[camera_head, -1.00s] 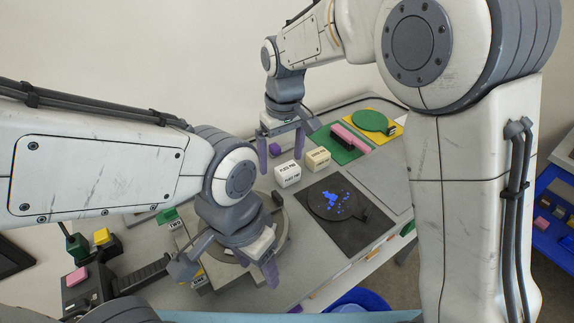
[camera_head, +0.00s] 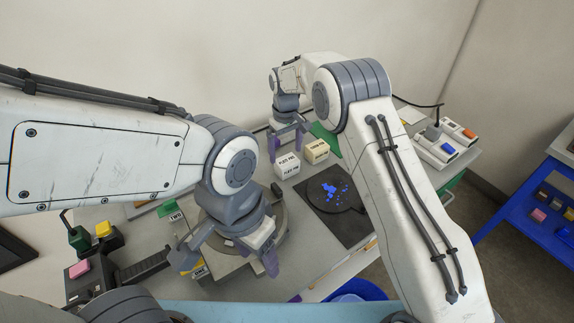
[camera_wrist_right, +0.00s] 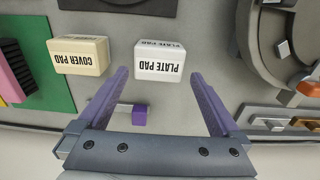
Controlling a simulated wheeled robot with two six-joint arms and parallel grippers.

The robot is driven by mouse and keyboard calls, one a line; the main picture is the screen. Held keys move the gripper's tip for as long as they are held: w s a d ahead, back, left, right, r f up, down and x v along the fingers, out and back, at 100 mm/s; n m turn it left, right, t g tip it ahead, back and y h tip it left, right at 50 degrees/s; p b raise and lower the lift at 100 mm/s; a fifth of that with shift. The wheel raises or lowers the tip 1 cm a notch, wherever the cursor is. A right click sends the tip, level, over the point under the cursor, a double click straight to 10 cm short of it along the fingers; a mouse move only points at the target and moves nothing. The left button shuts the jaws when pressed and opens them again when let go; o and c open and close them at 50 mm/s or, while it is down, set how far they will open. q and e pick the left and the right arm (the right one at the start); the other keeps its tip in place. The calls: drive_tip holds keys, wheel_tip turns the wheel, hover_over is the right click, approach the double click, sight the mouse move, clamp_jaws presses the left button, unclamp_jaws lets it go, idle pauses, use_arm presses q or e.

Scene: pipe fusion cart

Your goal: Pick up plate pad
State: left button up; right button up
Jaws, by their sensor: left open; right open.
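The plate pad (camera_head: 287,166) is a white block with black lettering, standing on the cart top in the head view. In the right wrist view the plate pad (camera_wrist_right: 159,62) lies beyond and between my open fingertips, apart from them. My right gripper (camera_head: 288,146) is open and empty, just behind the plate pad in the head view; its purple fingers also show in the right wrist view (camera_wrist_right: 158,85). My left gripper (camera_head: 228,262) is open over the round plate fixture at the cart's near left, holding nothing visible.
The cream cover pad (camera_head: 317,151) stands close beside the plate pad. A dark square plate (camera_head: 345,226) with blue bits lies in front. A green mat (camera_wrist_right: 45,88) is beside the cover pad. A small purple-ended piece (camera_wrist_right: 139,115) lies between my right fingers.

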sight(287, 160)
drive_tip(key=f, duration=0.2)
drive_tip(key=f+p, duration=0.1)
drive_tip(key=shift+s+d+f+p, duration=0.15)
drive_tip(key=shift+d+f+p, duration=0.05)
drive_tip(key=shift+f+p, duration=0.15)
drive_tip(key=shift+f, duration=0.5)
drive_tip(key=c, duration=1.1)
drive_tip(key=shift+r, duration=0.1)
wheel_tip(287, 160, up, 4)
drive_tip(key=shift+f+b, duration=0.1)
drive_tip(key=shift+b, duration=0.95)
drive_tip(key=w+d+r, duration=0.2)
drive_tip(key=d, duration=0.1)
drive_tip(key=w+d+r+b, duration=0.1)
drive_tip(key=w+d+r, duration=0.1)
drive_tip(key=d, duration=0.1)
drive_tip(key=w+d+r, duration=0.2)
drive_tip(key=d+r, duration=0.1)
drive_tip(key=shift+w+d, duration=0.3)
drive_tip(key=shift+d, duration=0.05)
